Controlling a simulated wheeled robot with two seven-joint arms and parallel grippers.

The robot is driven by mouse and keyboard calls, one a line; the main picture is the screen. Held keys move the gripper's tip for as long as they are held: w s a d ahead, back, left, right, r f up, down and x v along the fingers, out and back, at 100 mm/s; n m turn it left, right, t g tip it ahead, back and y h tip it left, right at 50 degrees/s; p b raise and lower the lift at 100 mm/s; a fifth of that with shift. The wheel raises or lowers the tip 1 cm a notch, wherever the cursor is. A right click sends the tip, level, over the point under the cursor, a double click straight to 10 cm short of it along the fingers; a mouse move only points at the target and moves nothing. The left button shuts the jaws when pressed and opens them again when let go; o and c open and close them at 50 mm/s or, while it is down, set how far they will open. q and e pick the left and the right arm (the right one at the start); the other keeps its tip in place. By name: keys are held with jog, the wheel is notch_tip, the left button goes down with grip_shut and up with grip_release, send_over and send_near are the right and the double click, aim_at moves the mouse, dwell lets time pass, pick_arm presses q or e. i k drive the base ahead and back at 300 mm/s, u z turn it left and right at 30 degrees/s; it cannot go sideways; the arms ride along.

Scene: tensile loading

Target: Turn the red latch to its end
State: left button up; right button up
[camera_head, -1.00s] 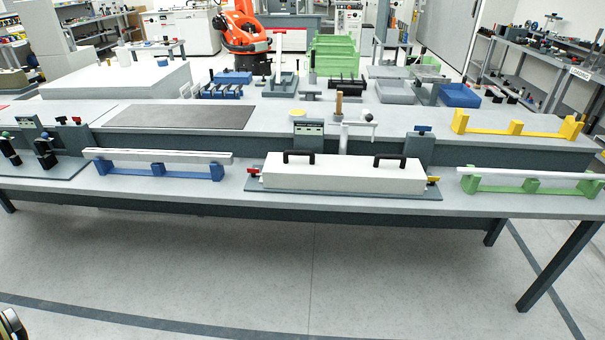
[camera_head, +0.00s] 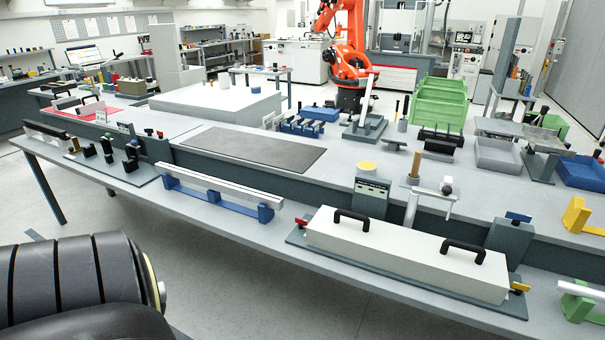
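The red latch (camera_head: 302,222) is small and sits at the left end of a long white box (camera_head: 390,256) with two black handles. The box lies on a dark base plate on the front bench. A yellow latch (camera_head: 519,287) is at the box's right end. How far the red latch is turned is too small to tell. A dark ribbed part of my own body fills the lower left. Neither gripper shows in the view.
A white bar rests on blue supports (camera_head: 265,214) left of the box. A grey post with a display (camera_head: 372,196) and a stand with a wooden handle (camera_head: 414,165) are behind the box. A dark mat (camera_head: 255,150) lies on the rear bench. Floor in front is clear.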

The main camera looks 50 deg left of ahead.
aim_at(302, 224)
jog(key=u, duration=0.9)
jog(key=i, duration=1)
jog(key=u, duration=1.05)
